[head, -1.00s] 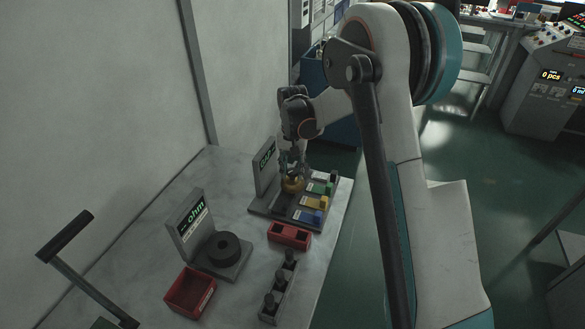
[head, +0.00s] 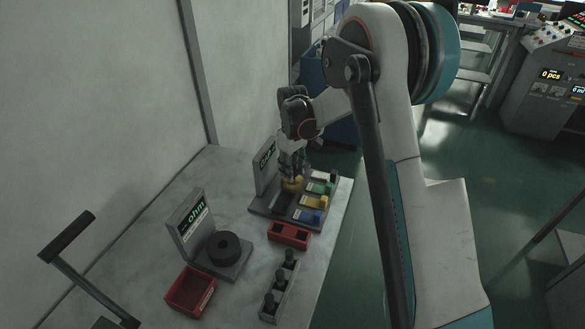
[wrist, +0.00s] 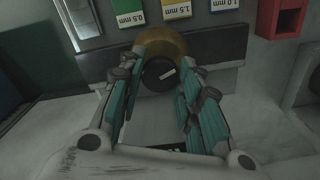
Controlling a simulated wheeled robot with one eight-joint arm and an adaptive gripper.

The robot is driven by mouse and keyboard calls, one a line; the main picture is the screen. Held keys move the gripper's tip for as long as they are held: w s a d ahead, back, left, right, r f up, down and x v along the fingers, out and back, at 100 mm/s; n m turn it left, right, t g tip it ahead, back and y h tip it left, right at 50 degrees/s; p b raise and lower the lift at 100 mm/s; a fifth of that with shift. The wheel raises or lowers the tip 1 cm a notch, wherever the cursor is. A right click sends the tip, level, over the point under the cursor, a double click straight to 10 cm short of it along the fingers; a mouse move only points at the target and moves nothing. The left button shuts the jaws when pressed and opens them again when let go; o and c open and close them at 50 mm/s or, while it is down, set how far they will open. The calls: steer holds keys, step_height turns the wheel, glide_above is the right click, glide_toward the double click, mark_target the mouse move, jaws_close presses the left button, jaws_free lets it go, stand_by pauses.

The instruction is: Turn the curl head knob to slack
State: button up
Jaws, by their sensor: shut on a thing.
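The curl head knob appears to be the round black knob (wrist: 157,75) with a short white mark, set at a brass-coloured round part (wrist: 160,45). In the head view the brass part (head: 291,185) sits on the grey panel base (head: 258,208) in front of an upright display. My gripper (wrist: 165,72) reaches down over it, its teal fingers on either side of the black knob, shut on it. The white mark is slightly tilted. In the head view my gripper (head: 291,172) hides much of the knob.
Labelled blocks, green (head: 328,188), yellow (head: 322,202) and blue (head: 317,217), line the panel's right side. A red holder (head: 289,235) stands just in front. A second display unit with a black disc (head: 224,249) and a red bin (head: 190,291) are nearer. The wall is close on the left.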

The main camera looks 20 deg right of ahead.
steer(key=n, duration=0.3)
steer(key=shift+n, duration=2.1)
steer(key=o, duration=1)
steer(key=shift+o, duration=0.2)
step_height(320, 180, up, 12)
steer(key=shift+r, duration=0.1)
